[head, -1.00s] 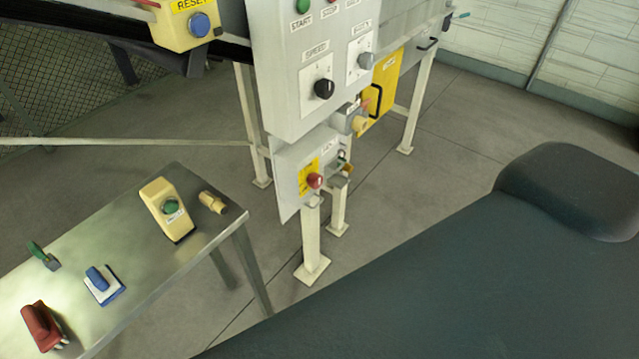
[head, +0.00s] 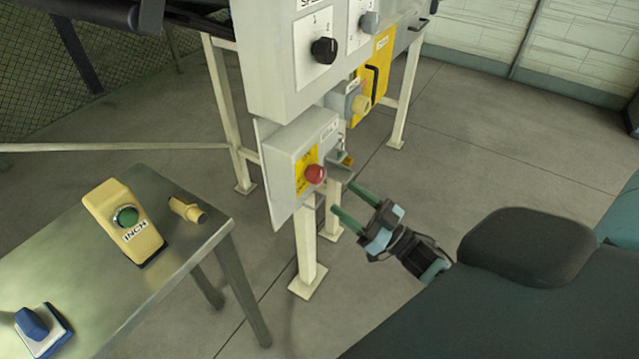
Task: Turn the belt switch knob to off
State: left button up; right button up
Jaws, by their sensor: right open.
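A black knob (head: 323,50) and a grey knob (head: 369,22) sit on the large grey control panel (head: 270,70). A red knob (head: 315,174) sits on a yellow plate on the smaller grey box (head: 290,145) below. I cannot read which one is labelled as the belt switch. My right gripper (head: 347,199) is open and empty, with its green fingers pointing up and left, just to the lower right of the red knob and apart from it in the picture. My left gripper is not in view.
A metal table (head: 190,235) at lower left holds a beige INCH button box (head: 125,220), a small beige plug-like part (head: 187,209) and a blue part (head: 42,328). A beige post (head: 307,245) stands below the box. Yellow equipment (head: 376,65) is behind. Grey floor lies around.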

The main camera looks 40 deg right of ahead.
aim_at(321, 179)
jog(key=p+x, duration=0.1)
jog(key=x, duration=0.7)
jog(key=shift+s, duration=0.1)
jog(key=c, duration=1)
